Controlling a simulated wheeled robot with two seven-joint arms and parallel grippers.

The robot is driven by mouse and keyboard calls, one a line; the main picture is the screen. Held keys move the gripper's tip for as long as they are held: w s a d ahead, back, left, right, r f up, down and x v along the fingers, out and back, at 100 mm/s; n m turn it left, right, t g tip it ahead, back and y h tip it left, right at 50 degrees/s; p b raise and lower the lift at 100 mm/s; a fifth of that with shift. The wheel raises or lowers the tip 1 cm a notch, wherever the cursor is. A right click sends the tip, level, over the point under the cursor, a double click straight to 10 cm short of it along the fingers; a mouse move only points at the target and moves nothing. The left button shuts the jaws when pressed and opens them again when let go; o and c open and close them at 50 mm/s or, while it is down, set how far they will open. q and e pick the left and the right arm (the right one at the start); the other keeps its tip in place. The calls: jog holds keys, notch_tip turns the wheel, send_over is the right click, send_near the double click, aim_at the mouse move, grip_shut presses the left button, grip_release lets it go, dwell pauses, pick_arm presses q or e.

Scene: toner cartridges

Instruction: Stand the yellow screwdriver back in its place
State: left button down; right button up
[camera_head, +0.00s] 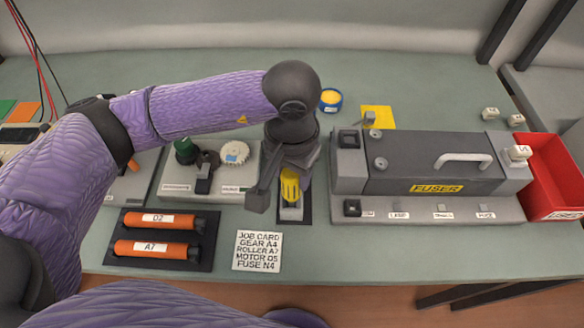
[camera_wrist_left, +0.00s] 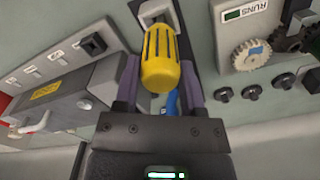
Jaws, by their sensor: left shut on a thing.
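The yellow screwdriver (camera_head: 290,184) has a ribbed yellow handle with dark grooves. It also shows large in the left wrist view (camera_wrist_left: 160,62). My left gripper (camera_head: 282,188) is shut on the handle, with one finger on each side of it. The handle is over a small grey holder (camera_head: 291,213) on a black mat, and the holder also shows at the top of the left wrist view (camera_wrist_left: 150,17). The shaft is hidden, so I cannot tell whether it sits in the holder. My right gripper is not in view.
The fuser unit (camera_head: 400,181) stands close on the right, with a red bin (camera_head: 555,175) beyond it. A grey stand with a white gear (camera_head: 235,153) is on the left. A tray with orange rollers (camera_head: 165,220) and a job card (camera_head: 259,251) lie in front.

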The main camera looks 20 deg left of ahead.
pick_arm(q)
jog(key=shift+f+b, duration=0.4)
jog(key=shift+c, duration=0.5)
grip_release()
notch_tip(320, 180, up, 10)
jog(key=shift+p, duration=0.85)
